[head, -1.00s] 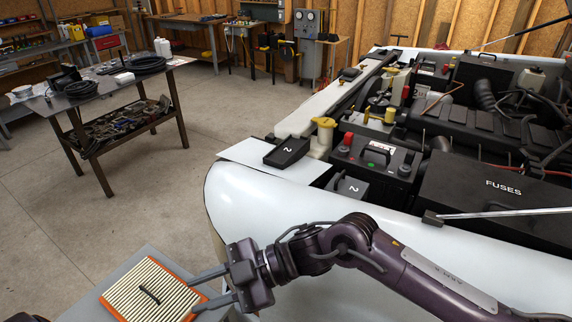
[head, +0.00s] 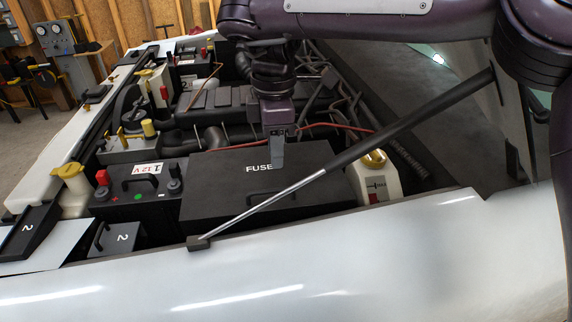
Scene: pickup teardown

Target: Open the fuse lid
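The fuse lid (head: 225,185) is a flat black cover with white lettering, of which "FUSE" shows; it lies closed on its box in the middle of the head view. My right gripper (head: 277,160) hangs from above over the lid's far part, pointing down, and covers the end of the lettering. One grey finger shows; the other is hidden or overlaps it, so its opening cannot be judged. I cannot tell whether the finger touches the lid. My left gripper is not in view.
A strut (head: 360,151) slants across the lid's near right corner up to the right. A battery (head: 138,205) stands left of the fuse box, a white yellow-capped reservoir (head: 376,179) right of it. The pale fender (head: 330,265) fills the front.

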